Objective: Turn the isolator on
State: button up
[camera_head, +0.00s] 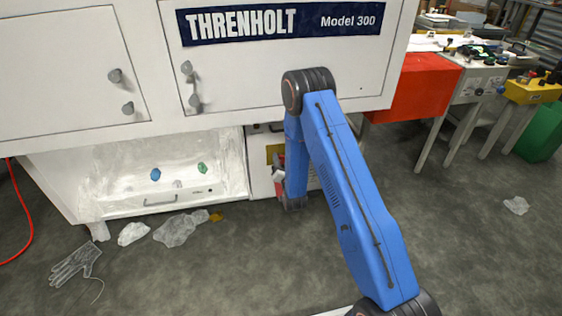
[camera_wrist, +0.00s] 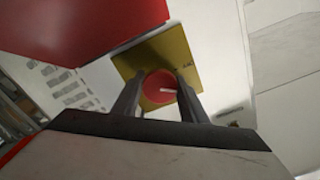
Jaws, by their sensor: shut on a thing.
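The isolator shows in the wrist view as a round red knob (camera_wrist: 159,88) on a yellow plate (camera_wrist: 140,62). My gripper (camera_wrist: 157,84) has its two dark fingers on either side of the red knob, shut on it. A pale mark on the knob lies slightly tilted in the picture. In the head view my blue arm reaches down to the lower cabinet front, where a bit of the yellow plate (camera_head: 272,153) shows. My gripper there (camera_head: 279,176) is partly hidden by the arm, and the knob is hidden.
A white THRENHOLT machine (camera_head: 250,75) overhangs the panel. An open lower bay (camera_head: 160,205) holds a blue and a green piece. Film scraps (camera_head: 178,229) and a glove (camera_head: 75,263) lie on the floor at left. A red box (camera_head: 411,88) stands to the right; floor there is mostly clear.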

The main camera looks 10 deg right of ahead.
jog(key=m, duration=0.5)
jog(key=shift+m, duration=0.3)
jog(key=m, duration=0.5)
jog(key=shift+m, duration=0.3)
jog(key=o, duration=1)
jog(key=s, duration=1.7)
jog(key=shift+s, duration=0.25)
jog(key=shift+w, duration=0.1)
